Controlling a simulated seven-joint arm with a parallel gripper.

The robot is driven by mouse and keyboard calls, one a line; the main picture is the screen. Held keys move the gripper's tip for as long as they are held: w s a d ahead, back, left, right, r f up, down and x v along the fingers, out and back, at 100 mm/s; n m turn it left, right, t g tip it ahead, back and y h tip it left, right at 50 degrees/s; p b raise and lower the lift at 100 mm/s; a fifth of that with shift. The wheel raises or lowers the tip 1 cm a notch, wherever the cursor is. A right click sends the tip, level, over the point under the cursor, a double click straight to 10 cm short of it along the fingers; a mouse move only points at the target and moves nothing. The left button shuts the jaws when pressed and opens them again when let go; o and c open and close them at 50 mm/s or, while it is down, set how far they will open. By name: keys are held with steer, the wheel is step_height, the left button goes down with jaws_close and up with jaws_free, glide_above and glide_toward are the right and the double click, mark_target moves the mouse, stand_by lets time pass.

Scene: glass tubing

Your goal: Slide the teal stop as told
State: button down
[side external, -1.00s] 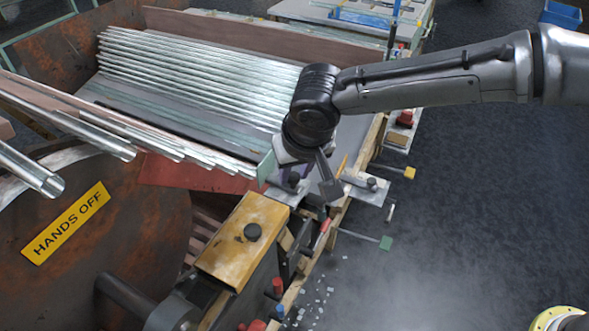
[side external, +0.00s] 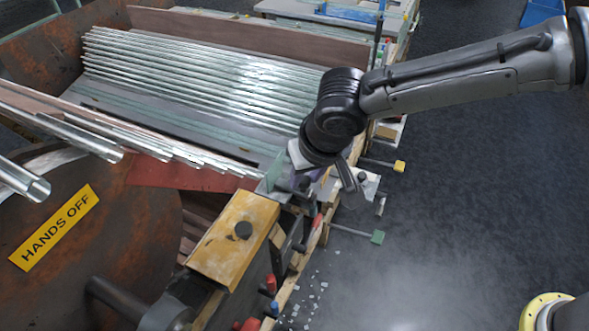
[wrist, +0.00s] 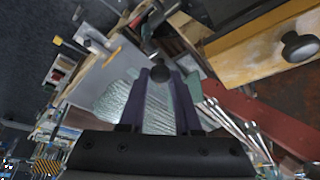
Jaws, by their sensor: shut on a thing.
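The teal stop (side external: 272,174) is a thin upright plate by the front right corner of the tube bed, just behind the yellow bracket. It also shows in the wrist view (wrist: 193,88), right of the fingers. My gripper (side external: 302,182) points down beside the plate. In the wrist view its purple fingers (wrist: 160,75) are closed around a dark round knob (wrist: 160,73), which appears to belong to the stop. The wrist housing hides part of the stop in the side view.
Glass tubes (side external: 190,80) lie in rows behind my gripper. A yellow bracket (side external: 235,240) with a black knob stands close in front. A rusty drum with a "HANDS OFF" sign (side external: 55,228) is at left. Rods with green (side external: 377,237) and yellow ends stick out at right.

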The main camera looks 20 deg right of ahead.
steer(key=shift+s+d, duration=0.15)
steer(key=shift+s, duration=0.05)
steer(key=c, duration=0.9)
jaws_free()
steer(key=shift+r, duration=0.1)
steer(key=shift+o, duration=1.4)
steer(key=v, duration=1.3)
steer(key=shift+r, duration=0.35)
